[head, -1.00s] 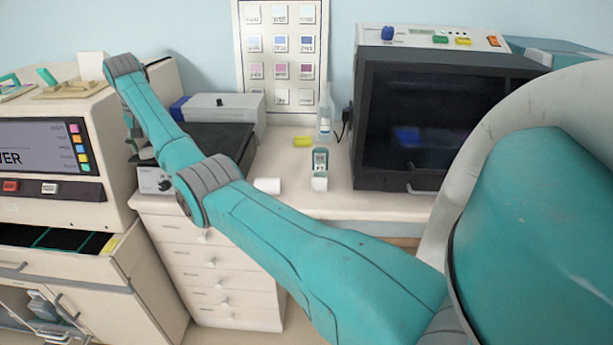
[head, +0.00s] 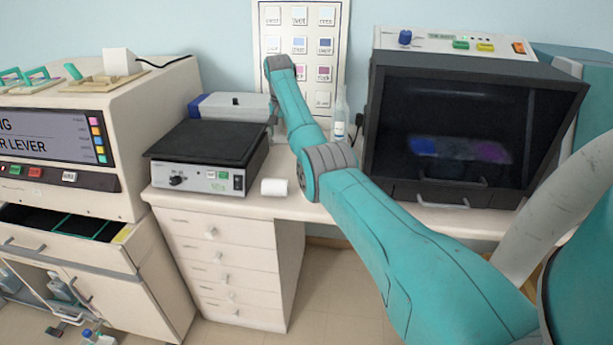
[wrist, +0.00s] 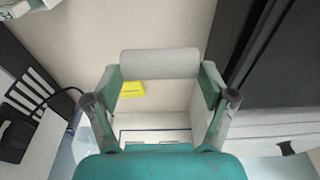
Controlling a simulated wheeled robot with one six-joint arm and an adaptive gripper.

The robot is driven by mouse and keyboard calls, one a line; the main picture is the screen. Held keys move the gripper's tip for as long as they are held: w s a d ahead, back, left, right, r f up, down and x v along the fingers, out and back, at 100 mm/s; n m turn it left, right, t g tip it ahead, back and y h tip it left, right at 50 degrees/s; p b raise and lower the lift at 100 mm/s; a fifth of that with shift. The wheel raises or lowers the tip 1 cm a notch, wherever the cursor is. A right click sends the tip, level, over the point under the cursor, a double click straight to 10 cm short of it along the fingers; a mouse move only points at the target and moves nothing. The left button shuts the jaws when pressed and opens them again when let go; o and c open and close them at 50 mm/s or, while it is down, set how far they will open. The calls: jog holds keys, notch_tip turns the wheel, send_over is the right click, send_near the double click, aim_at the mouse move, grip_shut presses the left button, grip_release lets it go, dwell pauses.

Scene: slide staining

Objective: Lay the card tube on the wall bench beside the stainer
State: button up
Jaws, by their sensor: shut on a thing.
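In the wrist view my gripper (wrist: 160,75) is shut on a pale grey-white cylinder, the card tube (wrist: 160,64), held crosswise between the fingertips. Pale bench surface shows beyond it; I cannot tell the gap between them. In the head view my gripper and the tube are hidden behind my arm. The wall bench (head: 378,210) runs along the back wall. A beige machine with a screen (head: 55,138) stands at the left, and a black-fronted cabinet (head: 465,125) stands on the bench at the right. I cannot tell which is the stainer.
A black-topped hot plate (head: 205,145) stands on the bench, with a white roll (head: 274,187) beside it. A grey box (head: 235,106) and a clear bottle (head: 340,118) stand behind. A yellow item (wrist: 131,90) shows past the tube.

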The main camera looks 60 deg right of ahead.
notch_tip(320, 180, down, 10)
dwell(0.6)
jog(key=o, duration=0.7)
jog(key=shift+f, duration=0.1)
jog(key=r, duration=0.4)
jog(key=a+r, duration=0.1)
jog(key=r, duration=0.3)
jog(key=a+r, duration=0.1)
jog(key=r, duration=0.3)
jog(key=shift+s, duration=0.4)
